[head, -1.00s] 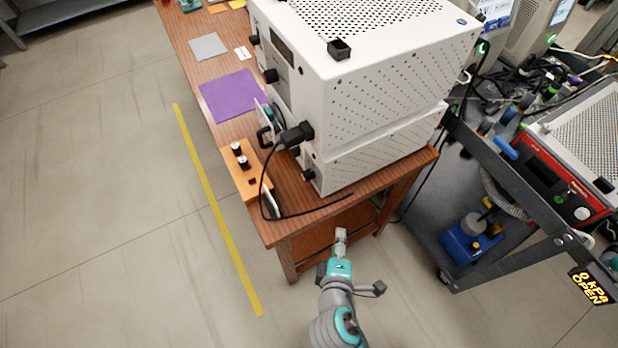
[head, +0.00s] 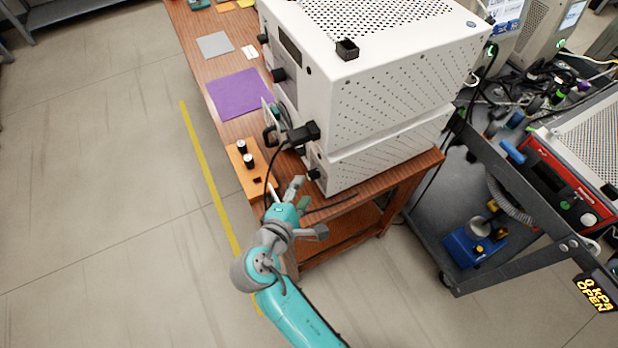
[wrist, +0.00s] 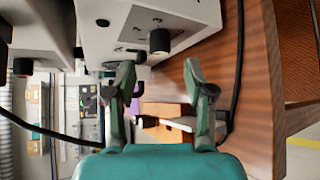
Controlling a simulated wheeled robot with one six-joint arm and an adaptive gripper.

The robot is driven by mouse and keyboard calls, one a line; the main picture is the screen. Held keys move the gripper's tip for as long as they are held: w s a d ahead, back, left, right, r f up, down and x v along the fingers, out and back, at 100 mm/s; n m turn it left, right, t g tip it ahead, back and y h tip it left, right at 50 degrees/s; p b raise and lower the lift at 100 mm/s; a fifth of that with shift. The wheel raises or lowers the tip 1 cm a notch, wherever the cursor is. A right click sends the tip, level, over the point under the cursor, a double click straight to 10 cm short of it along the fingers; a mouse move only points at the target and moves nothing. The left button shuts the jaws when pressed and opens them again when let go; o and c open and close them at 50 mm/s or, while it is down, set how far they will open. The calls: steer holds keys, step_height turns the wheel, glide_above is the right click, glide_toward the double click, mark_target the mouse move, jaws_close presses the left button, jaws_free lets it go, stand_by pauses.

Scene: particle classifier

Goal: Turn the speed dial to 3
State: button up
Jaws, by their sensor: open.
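The white machine (head: 385,110) stands on the wooden bench with black knobs on its front side. One black knob (head: 279,75) is on the upper unit, and another lower knob (head: 314,174) is near the bench top. I cannot read any scale or tell which knob is the speed dial. My gripper (head: 297,193) is at the near corner of the bench, close to the lower knob. In the wrist view my gripper (wrist: 160,82) is open and empty, its two fingers spread. A black knob (wrist: 160,41) shows just beyond the fingertips, apart from them.
A black cable (wrist: 237,70) hangs beside the right finger. An orange block (head: 243,172) with two small vials (head: 245,152) sits on the bench edge. A purple mat (head: 238,94) lies farther back. A grey cart (head: 430,235) stands to the right. The floor at left is clear.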

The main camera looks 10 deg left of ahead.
mark_target(310, 178)
steer(key=x, duration=0.5)
steer(key=shift+w+d+f, duration=0.1)
steer(key=shift+w, duration=0.2)
jaws_close()
